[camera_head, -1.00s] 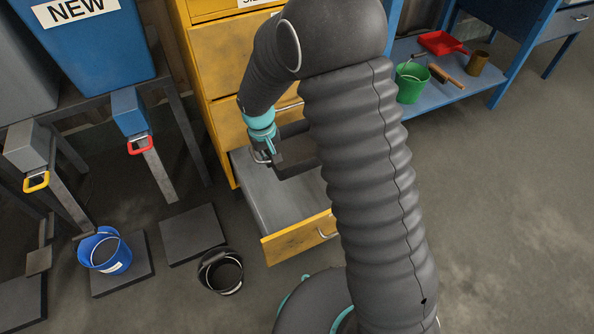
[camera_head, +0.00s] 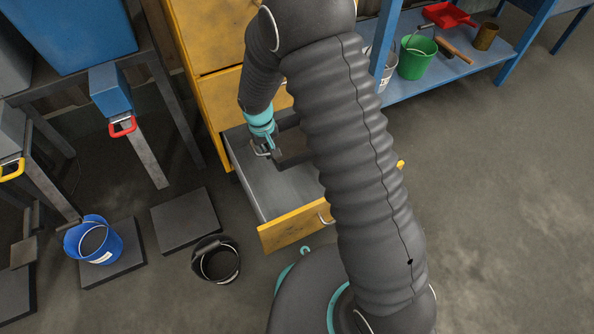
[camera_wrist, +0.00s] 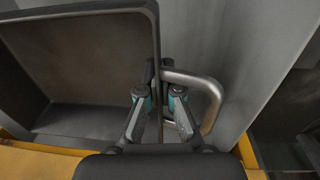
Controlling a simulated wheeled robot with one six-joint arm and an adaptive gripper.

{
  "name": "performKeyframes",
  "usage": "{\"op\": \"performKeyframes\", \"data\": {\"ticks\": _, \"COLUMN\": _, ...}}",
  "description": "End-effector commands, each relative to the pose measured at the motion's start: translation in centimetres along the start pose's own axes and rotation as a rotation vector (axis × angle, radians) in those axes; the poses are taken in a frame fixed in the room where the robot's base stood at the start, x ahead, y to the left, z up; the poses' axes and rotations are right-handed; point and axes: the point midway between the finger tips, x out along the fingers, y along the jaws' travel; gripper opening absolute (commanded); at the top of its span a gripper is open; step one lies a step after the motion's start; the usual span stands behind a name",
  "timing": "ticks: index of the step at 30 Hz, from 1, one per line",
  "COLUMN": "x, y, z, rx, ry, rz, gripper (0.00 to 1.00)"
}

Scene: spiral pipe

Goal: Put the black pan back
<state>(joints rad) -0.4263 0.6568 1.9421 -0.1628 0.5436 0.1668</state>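The black pan (camera_wrist: 85,75) is a dark rectangular tray with a metal loop handle (camera_wrist: 200,92), filling the left of the wrist view. In the head view the pan (camera_head: 294,157) is partly hidden behind my arm, inside or just above the open grey drawer (camera_head: 252,175) of the yellow cabinet. My gripper (camera_wrist: 160,92) has its fingers on either side of the pan's edge beside the handle and looks closed on it. In the head view my gripper (camera_head: 263,147) is at the pan's left end. I cannot tell whether the pan touches the drawer floor.
The yellow drawer front (camera_head: 290,229) sticks out over the floor. A black bucket (camera_head: 216,260) and a blue bucket (camera_head: 94,240) stand to the left. A blue shelf (camera_head: 450,72) at right holds a green bucket (camera_head: 417,57) and a red dustpan (camera_head: 447,15). Floor at right is clear.

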Motion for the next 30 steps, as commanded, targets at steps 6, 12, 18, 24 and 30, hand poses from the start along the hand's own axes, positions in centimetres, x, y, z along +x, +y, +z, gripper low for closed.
{"op": "performKeyframes", "data": {"ticks": 6, "x": 3.6, "y": -0.3, "z": 0.0, "rx": -0.001, "ry": -0.001, "rz": 0.0, "gripper": 0.0}}
{"op": "performKeyframes", "data": {"ticks": 12, "x": 7.0, "y": -0.6, "z": 0.1, "rx": -0.001, "ry": -0.001, "rz": 0.0, "gripper": 0.0}}
{"op": "performKeyframes", "data": {"ticks": 18, "x": 8.8, "y": -0.7, "z": 0.0, "rx": 0.0, "ry": 0.002, "rz": 0.0, "gripper": 0.0}}
{"op": "performKeyframes", "data": {"ticks": 24, "x": 10.7, "y": -0.9, "z": 0.1, "rx": 0.0, "ry": 0.0, "rz": 0.0, "gripper": 0.0}}
{"op": "performKeyframes", "data": {"ticks": 30, "x": 12.6, "y": -1.1, "z": 0.0, "rx": 0.0, "ry": 0.002, "rz": 0.0, "gripper": 0.0}}
